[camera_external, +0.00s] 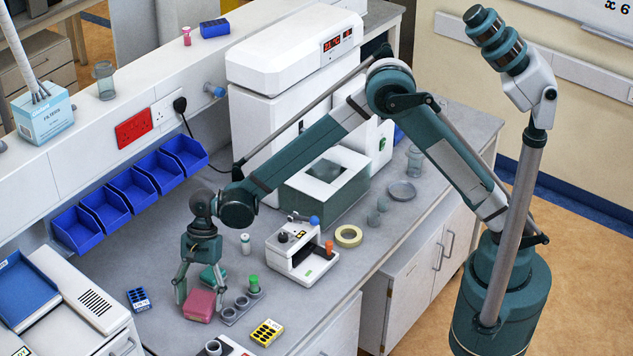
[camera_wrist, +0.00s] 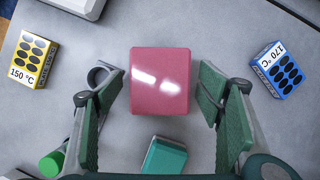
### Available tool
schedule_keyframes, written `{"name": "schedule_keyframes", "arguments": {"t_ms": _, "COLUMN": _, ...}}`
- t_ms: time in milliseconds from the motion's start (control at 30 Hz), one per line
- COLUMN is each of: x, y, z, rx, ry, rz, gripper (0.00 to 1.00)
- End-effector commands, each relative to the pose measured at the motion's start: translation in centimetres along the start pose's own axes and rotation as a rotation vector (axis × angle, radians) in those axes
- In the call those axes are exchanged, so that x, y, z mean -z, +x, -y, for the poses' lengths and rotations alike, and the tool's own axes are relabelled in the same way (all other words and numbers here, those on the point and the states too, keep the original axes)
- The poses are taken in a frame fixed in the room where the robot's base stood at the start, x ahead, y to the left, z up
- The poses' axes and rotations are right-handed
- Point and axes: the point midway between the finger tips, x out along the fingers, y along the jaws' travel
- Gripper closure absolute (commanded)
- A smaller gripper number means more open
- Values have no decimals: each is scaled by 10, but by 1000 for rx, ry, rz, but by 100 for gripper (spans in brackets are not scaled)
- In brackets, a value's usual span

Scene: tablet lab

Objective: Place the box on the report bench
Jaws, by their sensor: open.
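A pink box (camera_external: 199,306) with rounded edges lies on the grey bench (camera_external: 165,250). My gripper (camera_external: 201,293) points down over it with its fingers spread. In the wrist view the pink box (camera_wrist: 160,81) sits between and slightly beyond the green finger pads of my open gripper (camera_wrist: 157,93), with a gap on each side. A smaller teal box (camera_external: 212,276) lies close behind it and shows at the bottom of the wrist view (camera_wrist: 164,156). No label in view says which surface is the report bench; a white unit with a blue folder (camera_external: 25,288) stands at the left.
A grey holder with rings (camera_external: 236,309) and a green-topped piece stands close right of the pink box. A yellow pack (camera_external: 266,332) and a blue pack (camera_external: 138,299) lie nearby. A white instrument (camera_external: 300,250) stands farther right. Blue bins (camera_external: 130,187) line the wall.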

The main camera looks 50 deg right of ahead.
Motion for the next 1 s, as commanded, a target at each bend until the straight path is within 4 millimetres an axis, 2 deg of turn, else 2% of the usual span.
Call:
{"name": "schedule_keyframes", "arguments": {"t_ms": 200, "x": 0, "y": 14, "z": 0, "rx": 0, "ry": 0, "rz": 0, "gripper": 34}}
{"name": "schedule_keyframes", "arguments": {"t_ms": 733, "x": 0, "y": 15, "z": 0, "rx": 0, "ry": 0, "rz": 0, "gripper": 34}}
{"name": "schedule_keyframes", "arguments": {"t_ms": 767, "x": 0, "y": 15, "z": 0, "rx": 0, "ry": 0, "rz": 0, "gripper": 35}}
{"name": "schedule_keyframes", "arguments": {"t_ms": 1000, "x": 0, "y": 15, "z": 0, "rx": 0, "ry": 0, "rz": 0, "gripper": 64}}
